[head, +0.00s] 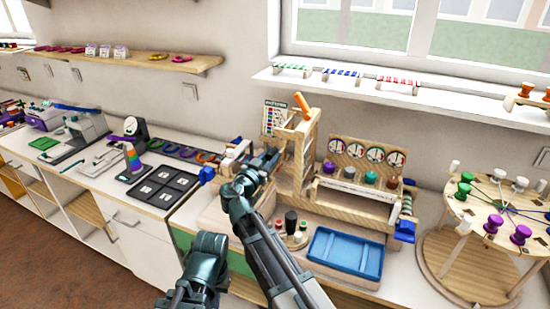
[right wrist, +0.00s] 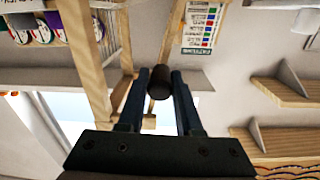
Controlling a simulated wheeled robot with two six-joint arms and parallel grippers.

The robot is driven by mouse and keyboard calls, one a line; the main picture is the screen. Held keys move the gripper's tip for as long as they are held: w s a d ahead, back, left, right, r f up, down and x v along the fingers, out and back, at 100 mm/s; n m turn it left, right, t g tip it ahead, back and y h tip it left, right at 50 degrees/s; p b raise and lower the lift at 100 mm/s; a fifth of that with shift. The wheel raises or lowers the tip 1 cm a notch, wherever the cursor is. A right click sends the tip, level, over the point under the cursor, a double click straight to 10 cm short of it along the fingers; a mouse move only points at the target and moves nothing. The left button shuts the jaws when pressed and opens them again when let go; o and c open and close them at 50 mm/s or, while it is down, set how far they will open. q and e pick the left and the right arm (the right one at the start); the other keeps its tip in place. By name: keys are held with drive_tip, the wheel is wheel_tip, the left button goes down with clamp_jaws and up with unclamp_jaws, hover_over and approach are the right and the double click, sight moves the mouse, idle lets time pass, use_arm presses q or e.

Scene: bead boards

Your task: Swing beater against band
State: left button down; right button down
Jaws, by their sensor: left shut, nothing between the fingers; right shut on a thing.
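My right gripper (head: 274,156) reaches in beside the wooden loom at the middle of the head view. In the right wrist view its fingers (right wrist: 160,90) are shut on a dark, rounded knob (right wrist: 160,82), probably the beater's handle; most of the beater is hard to make out. Wooden uprights (right wrist: 95,50) stand left of the fingers there. A pale band (head: 352,187) runs across the loom in the head view, right of the gripper; the gap between beater and band is not clear. Part of my left arm shows at the bottom, but its gripper fingers do not.
A blue tray (head: 318,270) lies in front of the loom, beside a small round stand (head: 290,241). Blue end blocks (head: 207,174) flank the loom. A round pegged table (head: 470,265) stands at right. A card (head: 273,118) with coloured lines stands behind my gripper.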

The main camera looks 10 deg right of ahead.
use_arm(q)
drive_tip(key=shift+r, duration=0.3)
use_arm(e)
drive_tip(key=shift+w+a+r+m, duration=0.15)
drive_tip(key=shift+w+a+m, duration=0.1)
drive_tip(key=shift+m, duration=0.3)
drive_tip(key=shift+w+a+r+m, duration=0.15)
drive_tip(key=shift+a+m, duration=0.1)
drive_tip(key=shift+m, duration=0.3)
